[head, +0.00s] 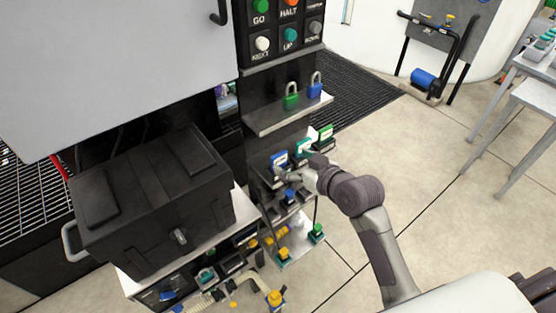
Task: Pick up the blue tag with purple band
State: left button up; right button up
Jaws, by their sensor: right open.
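A blue tag (279,159) with a pale middle stands at the left end of a short row of tags on a dark holder below the padlock shelf. It is too small to make out a purple band. A teal tag (303,146) and a green tag (326,132) stand to its right. My right gripper (286,177) reaches in from the right, just below and in front of the blue tag. It is open; whether it touches the tag cannot be told. My left gripper is not in view.
A shelf (286,115) with a green padlock (291,96) and a blue padlock (315,85) juts out above the tags. A black case (150,205) stands at left. Lower racks (293,248) hold small coloured parts. Open floor (440,170) lies to the right.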

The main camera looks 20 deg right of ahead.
aim_at(281, 156)
jog(key=shift+x, duration=0.75)
jog(key=shift+w+a, duration=0.1)
jog(key=shift+w, duration=0.15)
jog(key=p+x, duration=0.1)
jog(key=x, duration=0.3)
jog(key=shift+w+a+f+p, duration=0.2)
jog(key=shift+f+p, duration=0.1)
jog(key=shift+p, duration=0.1)
jog(key=shift+s+d, duration=0.1)
jog(key=shift+c, duration=0.8)
jog(key=c, duration=1)
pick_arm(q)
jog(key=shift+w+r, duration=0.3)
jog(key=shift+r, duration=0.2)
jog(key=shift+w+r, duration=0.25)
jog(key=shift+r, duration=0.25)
pick_arm(e)
jog(key=shift+r, duration=0.1)
